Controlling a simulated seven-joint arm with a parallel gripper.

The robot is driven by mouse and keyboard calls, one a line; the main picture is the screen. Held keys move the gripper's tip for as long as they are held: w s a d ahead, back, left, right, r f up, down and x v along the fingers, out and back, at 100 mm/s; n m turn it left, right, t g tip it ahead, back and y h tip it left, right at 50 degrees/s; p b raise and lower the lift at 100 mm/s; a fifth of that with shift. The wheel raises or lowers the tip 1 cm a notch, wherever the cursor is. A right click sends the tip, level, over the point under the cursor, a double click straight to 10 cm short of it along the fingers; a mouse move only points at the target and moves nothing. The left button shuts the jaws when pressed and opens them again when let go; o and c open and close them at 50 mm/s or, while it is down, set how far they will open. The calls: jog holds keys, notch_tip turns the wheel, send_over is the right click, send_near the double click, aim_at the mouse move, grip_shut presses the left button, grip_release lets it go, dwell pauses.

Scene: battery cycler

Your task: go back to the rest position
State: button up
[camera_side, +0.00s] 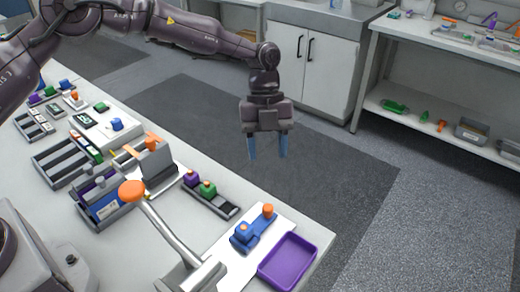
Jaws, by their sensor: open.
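My gripper (267,146) hangs from my arm in the upper middle of the side view. Its two blue fingers point down and stand apart with nothing between them. It appears beyond the far edge of the white bench (318,236), over the floor in the picture. Its exact height and distance from the bench cannot be told. It is apart from every object on the bench.
On the bench are a purple tray (288,262), a blue fixture (250,232) with an orange knob, a dark rail (222,203) with purple and green knobs, a grey lidded box (158,166), and an orange-tipped lever (165,225). A shelf unit (440,130) stands at right.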

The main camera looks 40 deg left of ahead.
jog(key=s+a+r+n+t+y, duration=0.1)
jog(key=s+a+r+n+t, duration=0.2)
jog(key=s+a+r+n, duration=0.2)
jog(key=s+a+r+n+t+y, duration=0.1)
jog(key=s+a+r+n+t, duration=0.1)
jog(key=s+a+r+n, duration=0.4)
jog(key=s+a+r+n+t+y, duration=0.1)
jog(key=s+a+r+n+t, duration=0.2)
jog(key=s+n, duration=1.3)
jog(key=s+a+r, duration=0.1)
jog(key=a+r, duration=0.2)
jog(key=r, duration=0.3)
jog(key=shift+a+r+t, duration=0.25)
jog(key=shift+r+t, duration=0.05)
jog(key=shift+r, duration=0.1)
